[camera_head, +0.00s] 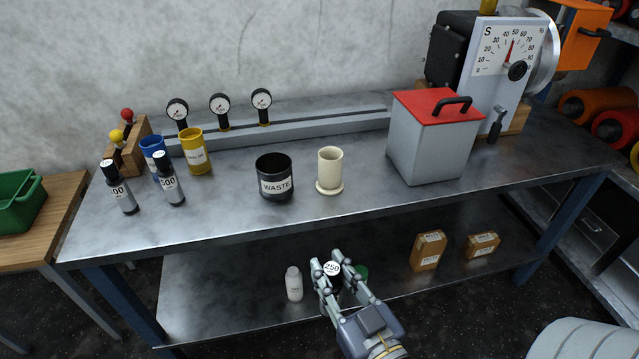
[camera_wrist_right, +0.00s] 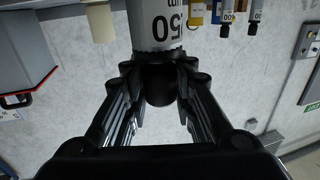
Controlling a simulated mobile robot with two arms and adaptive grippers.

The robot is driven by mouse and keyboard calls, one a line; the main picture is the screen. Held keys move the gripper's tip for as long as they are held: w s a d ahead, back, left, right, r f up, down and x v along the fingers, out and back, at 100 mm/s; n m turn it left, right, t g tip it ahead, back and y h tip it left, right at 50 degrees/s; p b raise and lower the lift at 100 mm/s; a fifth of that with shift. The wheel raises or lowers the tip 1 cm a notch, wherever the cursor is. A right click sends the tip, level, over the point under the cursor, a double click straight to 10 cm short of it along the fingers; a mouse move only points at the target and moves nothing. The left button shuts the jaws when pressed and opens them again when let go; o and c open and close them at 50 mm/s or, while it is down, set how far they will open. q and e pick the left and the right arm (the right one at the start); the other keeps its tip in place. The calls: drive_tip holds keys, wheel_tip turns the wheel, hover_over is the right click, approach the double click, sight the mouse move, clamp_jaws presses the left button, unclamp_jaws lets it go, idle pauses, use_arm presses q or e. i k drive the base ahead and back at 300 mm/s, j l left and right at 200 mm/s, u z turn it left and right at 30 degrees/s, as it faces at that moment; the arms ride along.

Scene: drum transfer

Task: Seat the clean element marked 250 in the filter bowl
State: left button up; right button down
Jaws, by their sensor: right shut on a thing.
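My right gripper (camera_head: 333,274) is in front of the bench's front edge, shut on the element marked 250 (camera_head: 331,267). The element's round white top with 250 shows between the fingers. In the right wrist view the white element (camera_wrist_right: 156,22) shows its dark end between the fingertips (camera_wrist_right: 160,72). A cream cup with a wider round foot, seemingly the filter bowl (camera_head: 330,167), stands upright on the bench, beyond my gripper and apart from it. It also shows in the right wrist view (camera_wrist_right: 100,22). Its inside bottom is hidden. My left gripper is not in view.
A black WASTE bin (camera_head: 273,178) stands left of the bowl. A grey box with red lid (camera_head: 428,140) stands right. A white bottle (camera_head: 293,284) is on the lower shelf.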

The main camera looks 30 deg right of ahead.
sight(329, 178)
drive_tip(key=l, duration=0.6)
drive_tip(key=k+l+u, duration=0.1)
drive_tip(key=l, duration=0.45)
drive_tip(key=k+l, duration=0.1)
drive_tip(key=l, duration=0.45)
drive_tip(key=i+l, duration=0.1)
drive_tip(key=i+l+u, duration=0.1)
drive_tip(key=l, duration=0.2)
drive_tip(key=i+j, duration=0.1)
drive_tip(key=i, duration=0.05)
